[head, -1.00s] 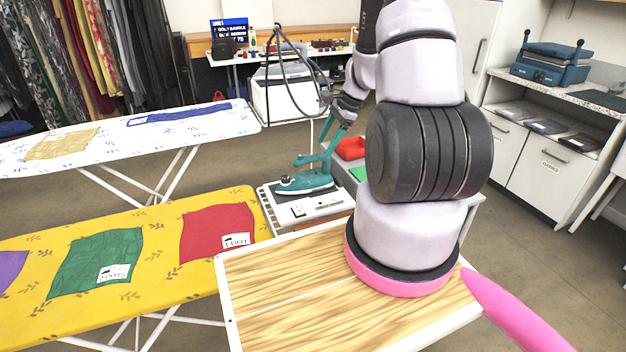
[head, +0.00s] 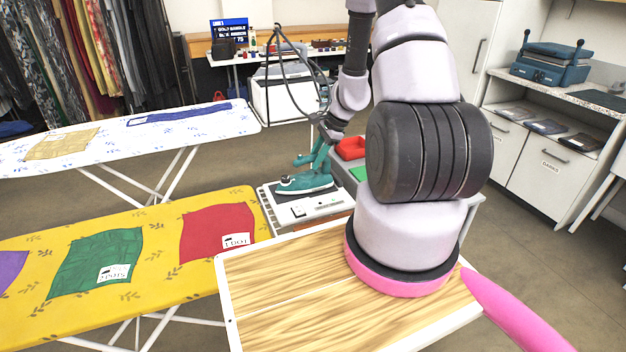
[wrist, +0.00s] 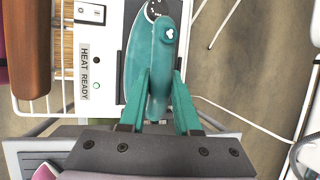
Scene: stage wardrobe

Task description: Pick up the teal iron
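The teal iron (head: 306,182) rests on a dark pad on the white iron station (head: 318,211), beyond my wooden deck. In the wrist view the iron (wrist: 160,55) lies below my gripper, with its rounded body and handle running up the picture. My gripper (wrist: 161,80) has teal fingers, one on each side of the iron's handle. The fingers look open around it, and no firm grip shows. In the head view my gripper (head: 320,155) is low over the iron, and its fingers blend with the iron's teal colour.
A station label reads HEAT READY (wrist: 84,74). A red container (head: 350,148) stands just right of the iron. A dark hose (head: 285,75) arches behind the station.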

